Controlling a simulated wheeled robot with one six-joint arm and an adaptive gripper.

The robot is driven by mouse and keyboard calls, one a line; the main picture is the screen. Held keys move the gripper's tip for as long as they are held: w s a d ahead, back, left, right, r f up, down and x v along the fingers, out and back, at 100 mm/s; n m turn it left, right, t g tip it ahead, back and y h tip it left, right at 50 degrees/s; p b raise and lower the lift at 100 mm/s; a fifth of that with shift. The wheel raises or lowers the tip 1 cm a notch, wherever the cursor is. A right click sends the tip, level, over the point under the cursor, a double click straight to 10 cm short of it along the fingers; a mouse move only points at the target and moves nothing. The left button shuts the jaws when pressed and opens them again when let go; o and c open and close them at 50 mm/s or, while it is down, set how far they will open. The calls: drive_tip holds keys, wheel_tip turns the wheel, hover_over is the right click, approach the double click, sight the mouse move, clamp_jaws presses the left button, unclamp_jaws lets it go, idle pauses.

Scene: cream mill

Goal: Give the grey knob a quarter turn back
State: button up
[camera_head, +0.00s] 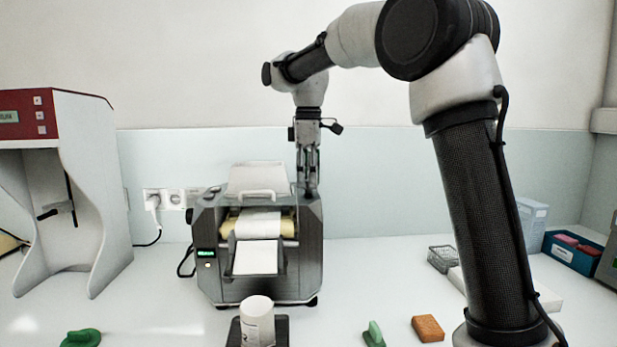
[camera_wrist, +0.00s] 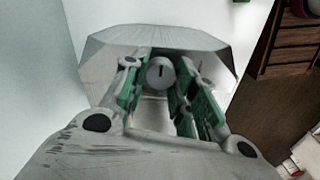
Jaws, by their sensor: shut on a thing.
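The mill (camera_head: 259,272) is a grey metal machine standing on the white bench. My gripper (camera_head: 309,186) points straight down at its top right corner in the head view. In the wrist view, the grey knob (camera_wrist: 160,74) is round, with a short dark mark running up and down the picture. My gripper (camera_wrist: 162,82) has its green-padded fingers on either side of the knob and is shut on it. The knob sits over the mill's pale metal top (camera_wrist: 204,56). In the head view I cannot make out the knob behind the fingers.
A white jar (camera_head: 257,318) stands on a dark plate in front of the mill. A green item (camera_head: 374,334) and an orange block (camera_head: 428,328) lie to the right. A red and white cabinet (camera_head: 85,160) stands at left. Wall sockets (camera_head: 172,198) are behind.

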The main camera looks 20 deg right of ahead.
idle(0.5)
drive_tip(key=o, duration=1)
drive_tip(key=shift+o, duration=0.2)
drive_tip(key=shift+r, duration=0.1)
wheel_tip(320, 180, up, 12)
